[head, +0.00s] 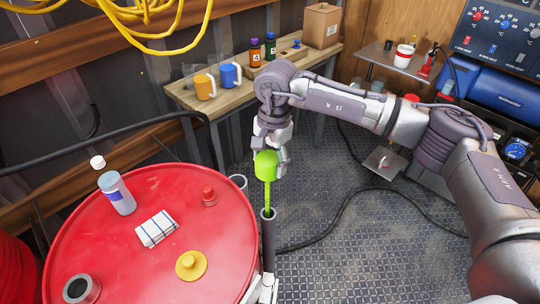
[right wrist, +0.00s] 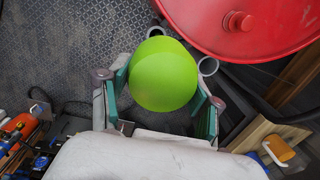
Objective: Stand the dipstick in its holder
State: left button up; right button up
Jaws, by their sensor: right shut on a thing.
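The dipstick has a bright green rounded handle (head: 266,166) and a thin green rod (head: 267,198) pointing down. My right gripper (head: 270,150) is shut on the handle, which also shows between the fingers in the right wrist view (right wrist: 163,74). The dipstick is about upright. Its rod's lower end meets the mouth of a dark upright tube (head: 268,240) beside the red drum; I cannot tell how far inside it is. In the right wrist view the handle hides the rod. My left gripper is not in view.
The red drum (head: 130,262) carries a bottle (head: 117,194), a striped cloth (head: 157,229), a yellow cap (head: 190,265) and a red cap (head: 209,197). A second tube (head: 239,182) stands at its rim. A wooden bench (head: 215,93) with mugs is behind. A black hose (head: 345,215) crosses the floor.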

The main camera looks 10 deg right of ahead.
notch_tip(320, 180, down, 18)
jog(key=b, duration=1.5)
jog(key=o, duration=1.7)
jog(key=shift+f, duration=0.1)
jog(key=r, duration=1.2)
jog(key=shift+d, duration=0.35)
